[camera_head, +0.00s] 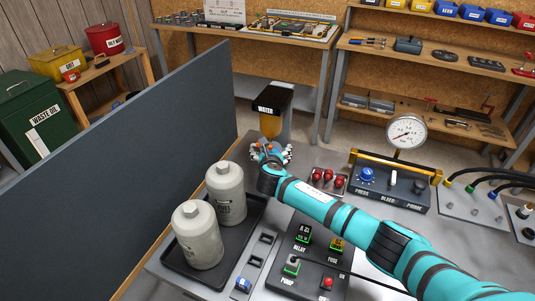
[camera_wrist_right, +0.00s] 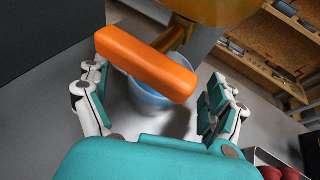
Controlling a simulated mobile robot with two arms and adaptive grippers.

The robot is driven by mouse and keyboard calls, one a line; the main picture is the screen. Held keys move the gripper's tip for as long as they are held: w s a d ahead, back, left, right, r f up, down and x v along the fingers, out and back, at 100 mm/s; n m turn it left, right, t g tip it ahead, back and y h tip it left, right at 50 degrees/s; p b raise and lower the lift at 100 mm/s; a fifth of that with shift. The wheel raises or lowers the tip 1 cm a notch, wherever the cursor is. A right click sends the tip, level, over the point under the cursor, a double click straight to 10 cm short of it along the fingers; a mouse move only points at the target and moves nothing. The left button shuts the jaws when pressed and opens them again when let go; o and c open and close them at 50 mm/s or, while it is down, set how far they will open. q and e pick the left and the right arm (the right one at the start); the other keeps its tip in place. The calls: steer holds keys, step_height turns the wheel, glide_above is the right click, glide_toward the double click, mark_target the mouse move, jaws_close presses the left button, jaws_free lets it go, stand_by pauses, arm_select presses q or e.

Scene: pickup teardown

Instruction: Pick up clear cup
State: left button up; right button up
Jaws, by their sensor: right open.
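The clear cup (camera_wrist_right: 150,97) looks bluish and stands upright on the grey bench in the right wrist view, under the dispenser's spout. An orange lever (camera_wrist_right: 140,62) crosses in front of it and hides part of its rim. My right gripper (camera_wrist_right: 158,88) is open, with one finger on each side of the cup and lever; I cannot tell whether either finger touches the cup. In the head view my right gripper (camera_head: 270,152) is at the foot of the amber dispenser (camera_head: 271,125), and I cannot make out the cup there. My left gripper is not in view.
Two grey canisters (camera_head: 199,240) stand in a black tray (camera_head: 175,262) at the left, beside a dark partition (camera_head: 130,160). Red-topped items (camera_head: 328,178) and a gauge panel (camera_head: 390,185) stand right of the gripper. A button box (camera_head: 310,262) is at the front.

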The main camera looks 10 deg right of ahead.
steer(key=shift+w+f, duration=0.1)
steer(key=shift+w, duration=0.1)
steer(key=c, duration=1.4)
